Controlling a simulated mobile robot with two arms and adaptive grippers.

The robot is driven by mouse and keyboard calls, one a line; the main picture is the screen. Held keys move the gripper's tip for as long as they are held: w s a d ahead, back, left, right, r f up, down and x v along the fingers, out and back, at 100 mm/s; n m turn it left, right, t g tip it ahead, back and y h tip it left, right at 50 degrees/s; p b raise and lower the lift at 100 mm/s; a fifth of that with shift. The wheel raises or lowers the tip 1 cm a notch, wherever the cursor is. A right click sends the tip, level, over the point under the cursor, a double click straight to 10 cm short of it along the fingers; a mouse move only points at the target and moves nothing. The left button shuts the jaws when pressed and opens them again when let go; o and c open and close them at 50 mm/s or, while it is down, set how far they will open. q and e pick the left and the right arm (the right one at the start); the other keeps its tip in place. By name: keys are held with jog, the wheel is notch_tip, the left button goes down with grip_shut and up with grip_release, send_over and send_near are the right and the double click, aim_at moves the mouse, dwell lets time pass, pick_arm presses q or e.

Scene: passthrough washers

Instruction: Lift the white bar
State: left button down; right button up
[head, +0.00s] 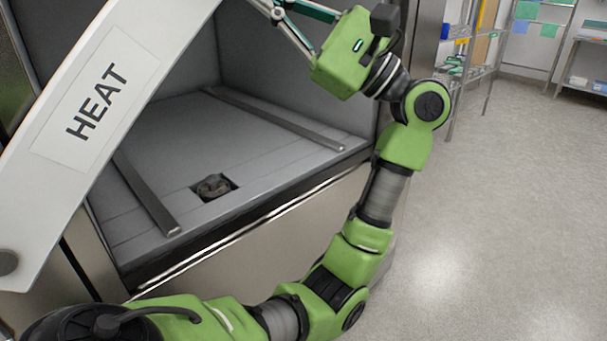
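The white bar (50,150) with a "HEAT" label runs diagonally from the lower left up past the top edge in the head view. It is wide and flat, with a dark round pivot at its lower end. Its upper end is out of view. My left gripper (274,12) is at the top edge, just right of the bar's visible upper part. Its fingers point up and left and are partly cut off by the frame, so neither their opening nor any contact with the bar can be told. My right gripper is not in view.
The washer's grey chamber (175,125) is open behind the bar, with two dark rails and a square drain (214,187). My green arm crosses in front of it. Metal shelves (480,55) stand at the upper right. The floor (500,220) at right is clear.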

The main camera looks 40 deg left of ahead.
pick_arm(q)
jog(key=s+r+n+h+p, duration=0.1)
jog(key=s+r, duration=0.1)
jog(key=r, duration=0.1)
jog(key=s+r+n+h, duration=0.1)
jog(key=s+r, duration=0.1)
jog(key=r, duration=0.1)
jog(key=s+r+n+g+h+p, duration=0.1)
jog(key=s+r, duration=0.1)
jog(key=s, duration=0.1)
jog(key=shift+a+r+n+p, duration=0.3)
jog(key=shift+a+r+n, duration=0.05)
jog(key=shift+r+n, duration=0.05)
jog(key=s+r+n+p, duration=0.1)
jog(key=s+r, duration=0.4)
jog(key=s, duration=0.2)
jog(key=shift+s+a+h+p, duration=0.15)
jog(key=shift+a+h+p, duration=0.2)
jog(key=shift+a+h, duration=0.05)
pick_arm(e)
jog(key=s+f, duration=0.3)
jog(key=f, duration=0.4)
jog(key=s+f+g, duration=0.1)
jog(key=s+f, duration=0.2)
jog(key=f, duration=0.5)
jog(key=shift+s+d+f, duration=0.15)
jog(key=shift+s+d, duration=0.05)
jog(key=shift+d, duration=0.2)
